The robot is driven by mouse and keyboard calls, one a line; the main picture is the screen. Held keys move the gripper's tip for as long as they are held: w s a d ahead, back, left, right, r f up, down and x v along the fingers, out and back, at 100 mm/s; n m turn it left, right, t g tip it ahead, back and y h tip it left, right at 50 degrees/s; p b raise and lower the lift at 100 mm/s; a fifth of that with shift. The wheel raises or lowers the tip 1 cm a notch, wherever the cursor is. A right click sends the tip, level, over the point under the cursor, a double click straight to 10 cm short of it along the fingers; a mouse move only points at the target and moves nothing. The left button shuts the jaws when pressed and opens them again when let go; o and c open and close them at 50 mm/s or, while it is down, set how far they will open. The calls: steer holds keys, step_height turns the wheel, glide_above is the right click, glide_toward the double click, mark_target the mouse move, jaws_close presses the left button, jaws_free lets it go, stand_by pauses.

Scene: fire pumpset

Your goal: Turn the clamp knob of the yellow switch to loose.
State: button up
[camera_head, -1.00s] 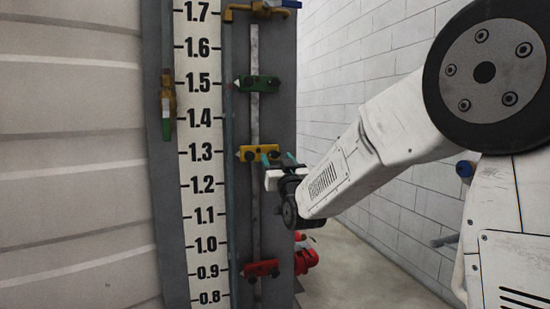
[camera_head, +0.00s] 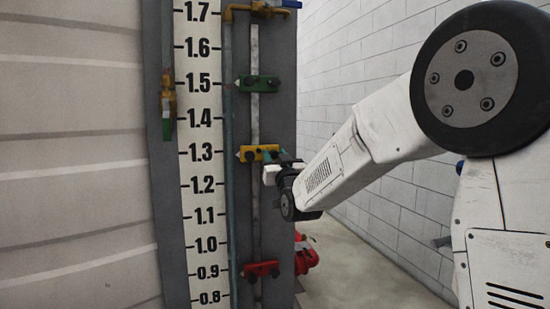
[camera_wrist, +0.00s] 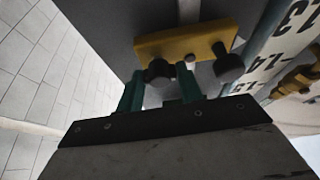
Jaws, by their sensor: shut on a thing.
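The yellow switch (camera_head: 258,152) is a small block on the vertical rail, level with the 1.3 mark. In the wrist view the yellow switch (camera_wrist: 185,42) shows two dark knobs. My gripper (camera_wrist: 160,80) has its green fingers on either side of the left knob (camera_wrist: 158,72) in that view and is shut on it. The other knob (camera_wrist: 228,65) is free, to the right of the fingers. In the head view my gripper (camera_head: 279,157) is at the right end of the switch and partly hides the held knob.
A green switch (camera_head: 258,83) sits above and a red one (camera_head: 261,269) below on the same rail. The white scale board (camera_head: 201,150) is to the left. A block wall (camera_head: 400,60) stands on the right, with open floor (camera_head: 350,265) before it.

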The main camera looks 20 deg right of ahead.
steer(key=shift+n, duration=0.3)
steer(key=n+y, duration=0.1)
steer(key=n, duration=0.1)
steer(key=n+y, duration=0.2)
steer(key=n, duration=0.1)
steer(key=shift+d, duration=0.1)
steer(key=n+g+y, duration=0.1)
steer(key=n, duration=0.2)
steer(key=n+g+y, duration=0.1)
steer(key=n, duration=0.2)
steer(key=shift+n, duration=0.3)
steer(key=n+g, duration=0.1)
steer(key=n, duration=0.1)
steer(key=n+g+y, duration=0.1)
steer(key=n, duration=0.2)
steer(key=shift+d+r+y, duration=0.1)
steer(key=shift+y, duration=0.2)
steer(key=shift+n+g, duration=0.9)
steer(key=shift+n, duration=1.5)
steer(key=o, duration=1)
